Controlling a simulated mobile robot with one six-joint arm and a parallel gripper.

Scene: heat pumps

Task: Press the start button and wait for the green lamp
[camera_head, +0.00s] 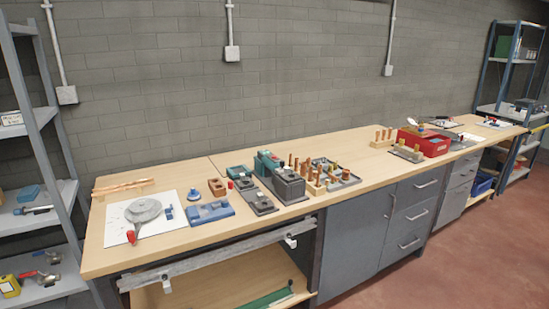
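My gripper is not in view. On the wooden workbench (350,168) stands a dark grey block-shaped unit (288,186) with a green-topped device (266,161) behind it. A small red part (230,184) sits to the left of these, near a flat grey-green piece (240,171). It is too small to tell whether it is a button. I cannot make out a start button or a green lamp for certain, nor any lit lamp.
A white sheet with a round grey part (143,209) lies at the bench's left end. A blue fixture (210,212), copper-coloured pieces (315,178) and a red bin (432,144) stand along the bench. Shelves (40,190) flank the left. The red floor (475,255) at front right is clear.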

